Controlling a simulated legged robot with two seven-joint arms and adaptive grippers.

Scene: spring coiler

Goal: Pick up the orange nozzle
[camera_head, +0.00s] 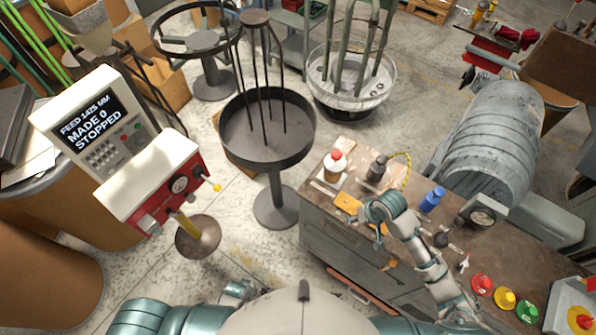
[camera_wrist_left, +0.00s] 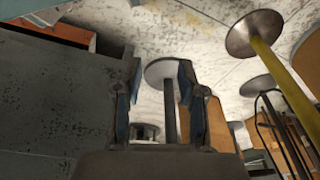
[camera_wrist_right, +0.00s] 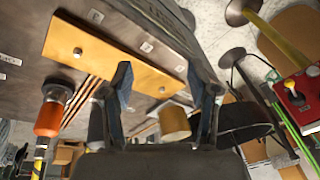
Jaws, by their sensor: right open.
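In the right wrist view an orange cylindrical piece with a dark collar (camera_wrist_right: 50,118) is at the left, outside my fingers. I cannot tell for sure that it is the nozzle. In the head view an orange patch (camera_head: 380,229) shows beside my right gripper (camera_head: 372,212), partly hidden. My right gripper is over the workbench near its front edge; in its wrist view (camera_wrist_right: 163,98) the fingers are apart, with nothing held. My left gripper (camera_head: 237,291) is low in front of my body, off the bench. Its wrist view (camera_wrist_left: 158,85) shows the fingers apart and empty.
The workbench (camera_head: 330,225) carries an orange plate (camera_head: 347,203), a red-capped bottle (camera_head: 335,163), a dark bottle (camera_head: 378,168), a blue cylinder (camera_head: 432,199) and coloured buttons (camera_head: 504,298). A round tray stand (camera_head: 268,158) and the coiler's control panel (camera_head: 115,135) stand left of it.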

